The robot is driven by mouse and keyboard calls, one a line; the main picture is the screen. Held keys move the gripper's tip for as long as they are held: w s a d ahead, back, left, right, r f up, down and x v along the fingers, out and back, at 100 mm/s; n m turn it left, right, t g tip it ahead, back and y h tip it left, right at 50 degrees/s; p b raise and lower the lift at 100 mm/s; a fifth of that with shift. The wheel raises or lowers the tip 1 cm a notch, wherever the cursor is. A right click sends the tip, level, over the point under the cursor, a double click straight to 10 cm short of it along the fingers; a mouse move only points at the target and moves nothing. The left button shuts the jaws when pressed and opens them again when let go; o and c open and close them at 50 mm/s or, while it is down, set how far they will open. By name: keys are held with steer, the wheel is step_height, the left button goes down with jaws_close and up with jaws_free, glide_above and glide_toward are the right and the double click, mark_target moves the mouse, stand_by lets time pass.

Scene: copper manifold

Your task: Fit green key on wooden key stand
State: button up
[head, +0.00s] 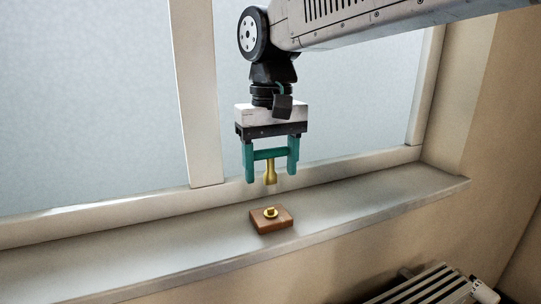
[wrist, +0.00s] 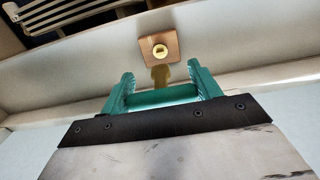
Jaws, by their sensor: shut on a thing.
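The green key (head: 270,154) has a green crossbar handle and a brass shank pointing down. My gripper (head: 271,172), with teal fingers, is shut on the handle's two ends. The wooden key stand (head: 265,226) is a small brown block on the windowsill with a brass fitting on top. The key hangs above the stand, with a clear gap between shank and fitting. In the wrist view, the key's green handle (wrist: 160,98) lies between the fingers, and its shank points toward the stand (wrist: 146,43). The shank's lower end covers part of the stand's edge there.
The grey windowsill (head: 150,240) is bare on both sides of the stand, with a drop at its front edge. The window frame (head: 202,120) and pane rise behind my gripper. A white slatted radiator (head: 430,287) stands below the sill at lower right.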

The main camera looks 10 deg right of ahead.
mark_target(271, 184)
steer(key=shift+f, duration=2.05)
steer(key=shift+s+f, duration=0.1)
steer(key=shift+f, duration=1)
stand_by(0.4)
steer(key=o, duration=1)
step_height(271, 184, up, 8)
steer(key=shift+f, duration=0.1)
